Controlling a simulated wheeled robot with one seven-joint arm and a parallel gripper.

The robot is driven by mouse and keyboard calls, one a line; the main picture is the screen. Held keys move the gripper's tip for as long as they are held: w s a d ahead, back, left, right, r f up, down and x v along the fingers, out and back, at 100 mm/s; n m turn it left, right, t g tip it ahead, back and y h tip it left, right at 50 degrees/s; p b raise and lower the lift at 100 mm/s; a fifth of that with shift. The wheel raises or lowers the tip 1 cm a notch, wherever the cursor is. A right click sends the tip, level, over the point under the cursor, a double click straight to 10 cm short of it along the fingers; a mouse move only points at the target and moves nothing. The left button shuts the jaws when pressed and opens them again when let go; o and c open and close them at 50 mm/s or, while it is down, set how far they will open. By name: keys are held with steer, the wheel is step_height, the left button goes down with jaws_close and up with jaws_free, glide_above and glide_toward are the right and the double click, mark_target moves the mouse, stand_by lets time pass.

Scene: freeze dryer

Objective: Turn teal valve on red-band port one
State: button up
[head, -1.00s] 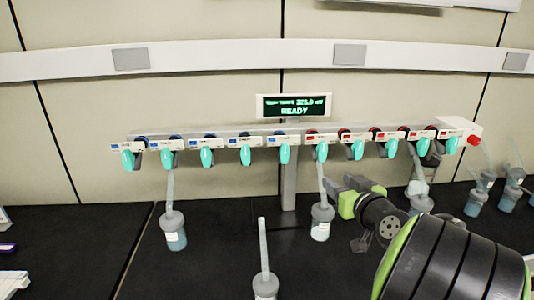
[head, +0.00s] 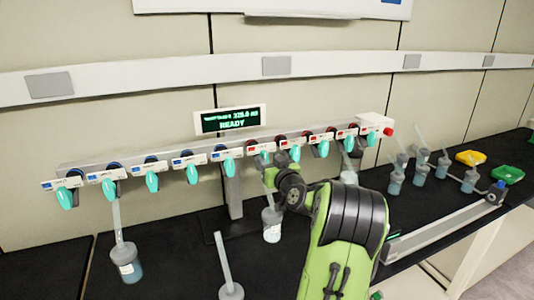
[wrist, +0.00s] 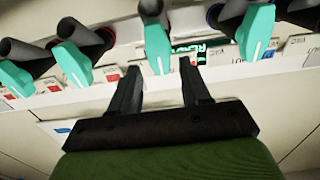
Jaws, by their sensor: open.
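A row of teal valves hangs on a long white manifold, blue-labelled ports on the left and red-labelled ports on the right. The teal valve on the first red-band port (head: 265,158) is just right of the last blue-labelled one, partly behind my gripper (head: 269,178). In the wrist view, which is turned over, that teal valve (wrist: 157,48) stands at the gap between the two dark fingertips. My gripper (wrist: 161,74) is open, with a finger on each side of the valve's end. I cannot tell whether either finger touches it.
Neighbouring teal valves (wrist: 74,64) and (wrist: 256,32) lie close on both sides. A display (head: 230,120) reading READY stands above the manifold. A flask (head: 271,225) hangs below the port near my arm. More flasks and yellow and green trays (head: 470,157) are at the right.

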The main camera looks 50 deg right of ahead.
steer(key=shift+x, duration=0.85)
steer(key=shift+a, duration=0.1)
steer(key=shift+c, duration=0.3)
jaws_close()
steer(key=m, duration=0.2)
steer(key=m+b, duration=0.1)
steer(key=m, duration=0.2)
steer(key=shift+s+d+f+m, duration=0.1)
steer(key=shift+s+d+m, duration=0.1)
steer(key=shift+d+m, duration=0.2)
steer(key=m, duration=0.5)
steer(key=shift+s+d+f+m, duration=0.15)
steer(key=shift+d+f+m, duration=0.1)
steer(key=shift+m, duration=0.45)
